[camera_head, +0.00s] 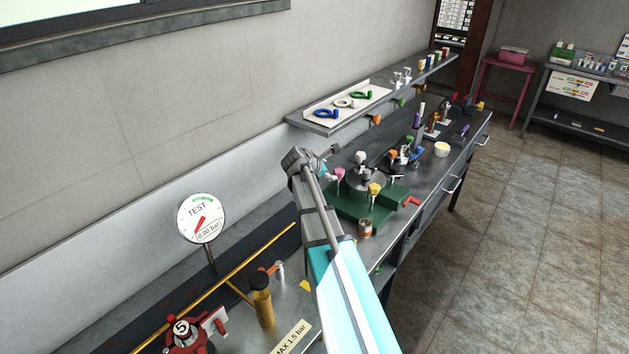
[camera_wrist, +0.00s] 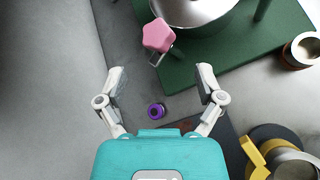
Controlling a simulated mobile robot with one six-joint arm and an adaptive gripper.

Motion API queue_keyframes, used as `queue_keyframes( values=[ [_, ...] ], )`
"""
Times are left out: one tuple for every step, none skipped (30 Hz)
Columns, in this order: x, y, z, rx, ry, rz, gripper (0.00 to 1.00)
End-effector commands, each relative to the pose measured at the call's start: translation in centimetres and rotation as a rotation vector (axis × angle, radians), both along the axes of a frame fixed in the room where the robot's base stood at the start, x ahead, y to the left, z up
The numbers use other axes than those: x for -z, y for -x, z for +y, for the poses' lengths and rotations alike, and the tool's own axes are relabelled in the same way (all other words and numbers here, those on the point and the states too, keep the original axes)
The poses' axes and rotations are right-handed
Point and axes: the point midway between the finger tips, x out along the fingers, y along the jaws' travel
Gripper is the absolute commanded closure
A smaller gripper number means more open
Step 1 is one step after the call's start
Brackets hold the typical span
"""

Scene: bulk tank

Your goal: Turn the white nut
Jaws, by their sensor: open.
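A white knob-like piece (camera_head: 360,158), which looks like the white nut, stands at the back of the round metal vessel on the green base (camera_head: 393,217) in the head view. I cannot make out its shape well, and I do not see it in the wrist view. My gripper (camera_wrist: 161,75) is open and empty in the wrist view, its two fingers spread above the grey bench. A pink star-shaped knob (camera_wrist: 158,35) lies just beyond the fingertips. In the head view my arm largely hides the gripper, left of the vessel.
A yellow knob (camera_head: 374,188) and a red handle (camera_head: 411,202) are on the near side of the green base. A purple ring (camera_wrist: 156,111) lies below the fingers. A copper-coloured cup (camera_head: 365,228) stands in front. A shelf (camera_head: 310,124) runs above the bench along the wall.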

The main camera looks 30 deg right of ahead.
Motion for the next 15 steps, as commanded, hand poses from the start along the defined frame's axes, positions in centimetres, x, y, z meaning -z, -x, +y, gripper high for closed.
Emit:
queue_keyframes(
  values=[
    [-0.2,0.5,0.7,0.019,-0.027,-0.02,0.13],
    [-0.2,0.7,1.1,0.032,-0.042,-0.031,0.13],
    [-0.1,0.9,1.6,0.051,-0.064,-0.047,0.13],
    [-0.1,1.1,2.0,0.064,-0.08,-0.057,0.13],
    [-0.1,1.3,2.4,0.077,-0.095,-0.07,0.13],
    [0.0,1.5,2.9,0.095,-0.116,-0.084,0.13],
    [0.0,1.7,3.3,0.109,-0.132,-0.093,0.13],
    [0.0,1.9,3.6,0.123,-0.146,-0.104,0.13],
    [0.0,2.2,4.1,0.141,-0.166,-0.118,0.13],
    [0.1,2.3,4.4,0.153,-0.181,-0.126,0.13],
    [0.1,2.5,4.8,0.166,-0.194,-0.136,0.13],
    [0.1,2.7,5.2,0.183,-0.211,-0.146,0.13],
    [0.2,2.9,5.5,0.194,-0.224,-0.154,0.13],
    [0.2,3.0,5.8,0.205,-0.235,-0.161,0.13],
    [0.2,3.2,6.2,0.218,-0.248,-0.17,0.13]
  ],
)
